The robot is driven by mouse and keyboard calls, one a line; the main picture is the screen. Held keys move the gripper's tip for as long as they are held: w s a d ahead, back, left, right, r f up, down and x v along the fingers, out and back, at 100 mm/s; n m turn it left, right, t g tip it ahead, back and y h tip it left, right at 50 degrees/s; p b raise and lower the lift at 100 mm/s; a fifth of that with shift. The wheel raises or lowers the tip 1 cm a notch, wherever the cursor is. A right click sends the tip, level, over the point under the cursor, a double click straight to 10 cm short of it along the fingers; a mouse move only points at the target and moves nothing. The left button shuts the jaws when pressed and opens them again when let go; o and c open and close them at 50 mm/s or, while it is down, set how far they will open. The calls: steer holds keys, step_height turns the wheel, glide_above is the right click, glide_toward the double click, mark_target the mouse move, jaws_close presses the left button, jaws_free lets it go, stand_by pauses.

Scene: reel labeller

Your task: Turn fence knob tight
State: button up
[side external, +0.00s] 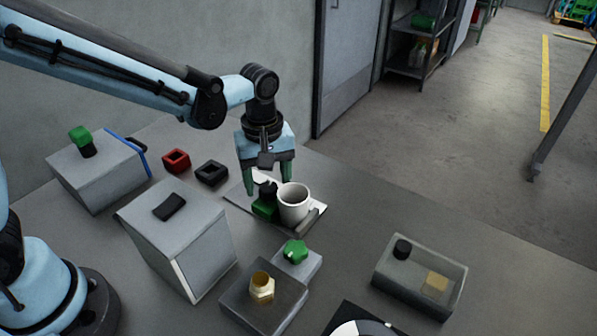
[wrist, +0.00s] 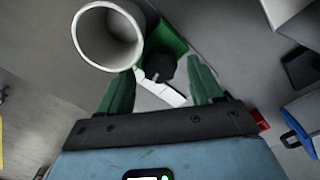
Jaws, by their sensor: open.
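A black knob (side external: 267,188) stands on a green block (side external: 265,207), which I take to be the fence, on a pale plate (side external: 240,197). In the wrist view the black knob (wrist: 159,66) shows between my fingers, with the green block (wrist: 172,38) behind it. My gripper (side external: 269,178) points down over the knob with its two green fingers apart; it also shows in the wrist view (wrist: 163,76). The fingers are on either side of the knob, and I see no clear contact. A white mug (side external: 294,204) stands close beside the green block.
A green star-shaped knob (side external: 295,250) sits on a small grey block in front of the mug. A brass fitting (side external: 262,287) is on a nearby block. Grey boxes (side external: 175,240) stand left. Table between mug and bin is clear.

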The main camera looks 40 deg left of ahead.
mark_target(267, 186)
step_height(267, 186, up, 11)
steer(key=shift+r, duration=0.2)
stand_by(0.3)
steer(key=f+m, duration=0.4)
steer(key=m, duration=0.2)
steer(key=f+m, duration=0.4)
steer(key=m, duration=0.3)
steer(key=f+m, duration=0.3)
steer(key=m, duration=0.4)
steer(key=shift+s+f, duration=0.2)
steer(key=shift+f, duration=0.2)
steer(key=shift+c, duration=0.2)
steer(key=shift+m, duration=0.3)
steer(key=c, duration=1)
steer(key=shift+m, duration=1.5)
